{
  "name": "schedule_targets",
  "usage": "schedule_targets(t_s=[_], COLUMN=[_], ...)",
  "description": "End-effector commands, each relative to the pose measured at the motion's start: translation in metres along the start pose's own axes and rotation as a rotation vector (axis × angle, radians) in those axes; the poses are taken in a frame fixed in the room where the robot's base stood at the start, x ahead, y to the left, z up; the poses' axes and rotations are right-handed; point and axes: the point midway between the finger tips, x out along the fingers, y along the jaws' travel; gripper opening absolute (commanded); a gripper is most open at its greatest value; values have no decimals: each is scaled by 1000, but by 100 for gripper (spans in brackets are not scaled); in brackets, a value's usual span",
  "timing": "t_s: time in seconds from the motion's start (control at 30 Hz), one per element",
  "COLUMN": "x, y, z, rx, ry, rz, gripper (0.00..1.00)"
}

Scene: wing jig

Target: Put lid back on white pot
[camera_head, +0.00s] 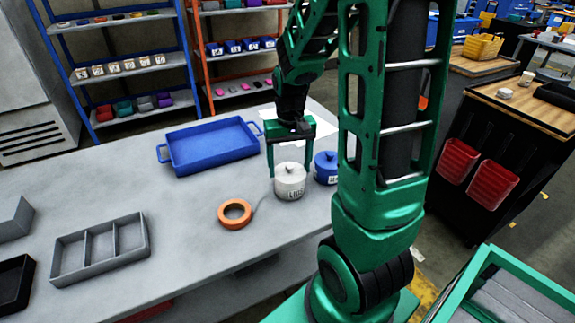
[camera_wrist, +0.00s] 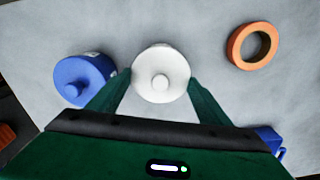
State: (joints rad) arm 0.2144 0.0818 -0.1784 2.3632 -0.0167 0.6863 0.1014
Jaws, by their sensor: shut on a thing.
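The white pot (camera_head: 290,188) stands upright on the grey table, with dark lettering on its side. Its white round lid (camera_head: 289,168) with a knob is at the pot's top; whether it is fully seated I cannot tell. My gripper (camera_head: 289,173) points down over the pot, with one finger on each side of the lid. In the wrist view the lid (camera_wrist: 160,73) sits between the fingertips of my gripper (camera_wrist: 160,78), which is shut on it. The pot's body is hidden below the lid in that view.
A blue lidded pot (camera_head: 326,168) stands close on the right of the white pot. An orange tape roll (camera_head: 235,213) lies to the left front. A blue tray (camera_head: 212,146) is behind left, and a grey divided tray (camera_head: 100,249) is at the front left.

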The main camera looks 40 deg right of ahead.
Motion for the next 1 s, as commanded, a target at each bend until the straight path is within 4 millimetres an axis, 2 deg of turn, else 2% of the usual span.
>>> schedule_targets(t_s=[0.23,0.27,0.33,0.37,0.57,0.6,1.0], x=[0,0,0,0,0,0,-7], y=[0,0,0,0,0,0,0], z=[0,0,0,0,0,0,0], rx=[0,0,0,0,0,0,0], ry=[0,0,0,0,0,0,1], rz=[0,0,0,0,0,0,0], gripper=[50,74,91,93,93,100,100])
